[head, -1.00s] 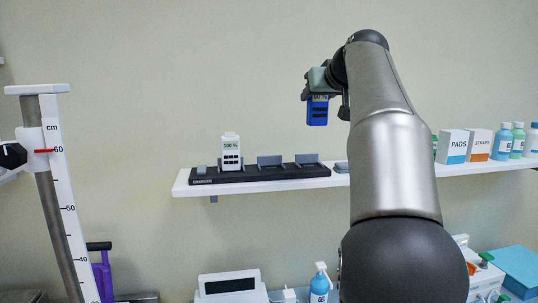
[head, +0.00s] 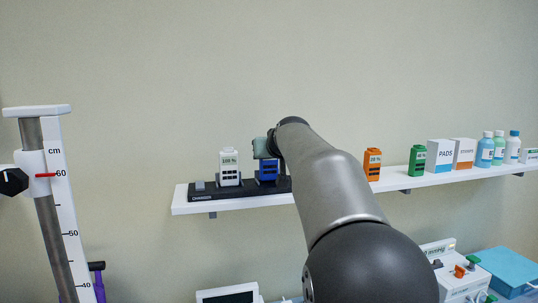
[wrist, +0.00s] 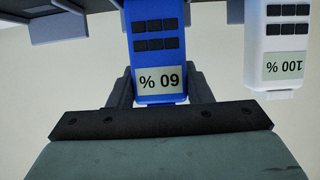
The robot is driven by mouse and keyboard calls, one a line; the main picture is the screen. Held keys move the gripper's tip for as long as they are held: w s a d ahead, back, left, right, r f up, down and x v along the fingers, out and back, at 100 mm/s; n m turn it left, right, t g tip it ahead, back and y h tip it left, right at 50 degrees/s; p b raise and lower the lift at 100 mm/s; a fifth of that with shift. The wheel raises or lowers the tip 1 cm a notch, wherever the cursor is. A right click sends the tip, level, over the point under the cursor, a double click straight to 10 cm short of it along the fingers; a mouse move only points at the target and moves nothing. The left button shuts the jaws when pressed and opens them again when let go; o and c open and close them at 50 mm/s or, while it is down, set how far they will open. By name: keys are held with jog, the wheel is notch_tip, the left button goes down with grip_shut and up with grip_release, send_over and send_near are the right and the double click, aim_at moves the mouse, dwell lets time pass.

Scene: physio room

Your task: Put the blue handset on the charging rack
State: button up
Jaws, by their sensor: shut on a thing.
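The blue handset (head: 268,171) is upright at the middle of the black charging rack (head: 230,193), right of a white handset (head: 229,168). My gripper (head: 266,153) is shut on its upper part. In the wrist view, which is upside down, the blue handset (wrist: 158,48) reads 60 % and sits between my fingers (wrist: 161,88). Its lower end runs out of the top of that view, so I cannot tell whether it touches the rack. The white handset (wrist: 283,45) stands beside it, apart, reading 100 %. My arm hides the rack's right part.
The rack stands on a white wall shelf (head: 410,183). A height gauge (head: 62,200) stands at the left. The wall above is clear.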

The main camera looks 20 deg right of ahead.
jog(key=shift+f, duration=0.15)
jog(key=shift+f, duration=0.2)
jog(key=o, duration=1.2)
jog(key=shift+c, duration=0.2)
jog(key=shift+r, duration=0.15)
